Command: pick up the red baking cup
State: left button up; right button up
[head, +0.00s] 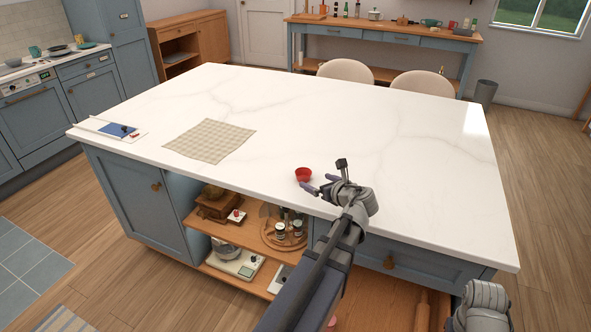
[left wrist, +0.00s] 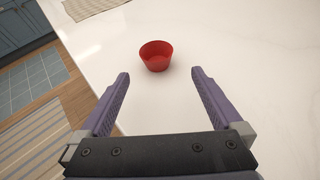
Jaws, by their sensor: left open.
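The red baking cup (head: 303,174) stands upright on the white marble island top (head: 400,150), near its front edge. In the left wrist view the cup (left wrist: 155,56) sits just beyond the fingertips, between their lines, with clear space around it. My left gripper (head: 322,185) is open and empty, just to the right of the cup and close to it in the head view. Its two purple fingers (left wrist: 158,82) are spread wide in the left wrist view. Part of my right arm shows at the lower right of the head view, but its fingers are not visible.
A checked cloth (head: 211,142) lies on the island to the left, with a blue tablet-like item (head: 117,130) further left. Open shelves (head: 235,233) below hold jars, a scale and a grinder. Two chairs (head: 345,70) stand behind. The marble around the cup is clear.

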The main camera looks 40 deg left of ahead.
aim_at(300, 171)
pick_arm(q)
jog(key=shift+w+a, duration=0.25)
jog(key=shift+a, duration=0.45)
jog(key=shift+b+x, duration=0.5)
jog(key=shift+x, duration=0.55)
jog(key=shift+r+b+x, duration=0.15)
jog(key=shift+b+x, duration=0.25)
jog(key=shift+x, duration=0.95)
jog(key=shift+r+b+x, duration=0.15)
jog(key=shift+b+x, duration=0.25)
jog(key=shift+x, duration=0.95)
jog(key=shift+s+a, duration=0.15)
jog(key=shift+s, duration=0.05)
jog(key=shift+c, duration=0.5)
jog(key=c, duration=1.2)
pick_arm(e)
jog(key=shift+w+a+f, duration=0.1)
jog(key=shift+a+f, duration=0.2)
jog(key=shift+f, duration=0.3)
jog(key=shift+w+a+f, duration=0.1)
jog(key=shift+a+f, duration=0.15)
jog(key=shift+f, duration=0.35)
pick_arm(q)
jog(key=shift+r, duration=0.1)
jog(key=shift+c, duration=0.2)
pick_arm(e)
jog(key=shift+r, duration=0.1)
